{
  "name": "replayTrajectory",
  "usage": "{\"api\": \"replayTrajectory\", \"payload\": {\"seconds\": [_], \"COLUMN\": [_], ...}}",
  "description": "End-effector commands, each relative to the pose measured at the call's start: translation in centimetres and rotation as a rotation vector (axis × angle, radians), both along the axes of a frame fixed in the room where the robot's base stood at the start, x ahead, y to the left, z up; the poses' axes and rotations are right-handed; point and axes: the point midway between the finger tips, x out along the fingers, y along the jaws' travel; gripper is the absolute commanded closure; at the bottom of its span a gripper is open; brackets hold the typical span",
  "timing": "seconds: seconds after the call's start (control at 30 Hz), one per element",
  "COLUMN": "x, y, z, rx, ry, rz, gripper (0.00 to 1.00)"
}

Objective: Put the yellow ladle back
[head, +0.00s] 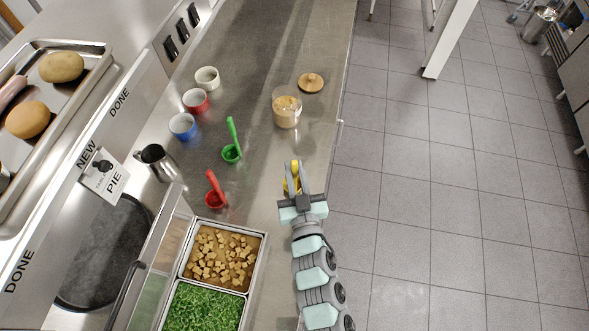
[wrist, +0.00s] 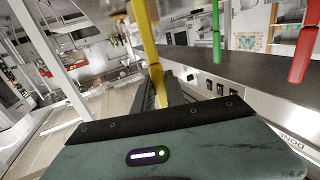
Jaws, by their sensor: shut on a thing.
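The yellow ladle (head: 289,186) is in my gripper (head: 295,178), over the right edge of the steel counter in the head view. Only a small yellow part shows there. In the wrist view the yellow handle (wrist: 146,45) runs up from between the fingers, and my gripper (wrist: 165,95) is shut on it. The ladle's bowl is not clearly seen. A green ladle (head: 232,145) and a red ladle (head: 215,192) stand on the counter to the left of my gripper, handles up. Their handles also show in the wrist view, green (wrist: 217,35) and red (wrist: 304,50).
White (head: 207,78), red (head: 196,100) and blue (head: 183,126) cups stand left of the ladles. A glass jar (head: 287,112) and wooden lid (head: 311,82) stand farther back. A steel pitcher (head: 157,161) stands at left.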

Motion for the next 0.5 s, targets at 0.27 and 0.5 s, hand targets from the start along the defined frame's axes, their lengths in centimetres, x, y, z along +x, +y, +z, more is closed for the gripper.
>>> {"api": "replayTrajectory", "payload": {"seconds": [0.27,0.5], "x": [0.00,0.01], "y": [0.02,0.01], "z": [-0.26,-0.26], "rx": [0.000,0.000], "ry": [-0.001,-0.001], "rz": [0.000,0.000], "gripper": [0.70,0.62]}}
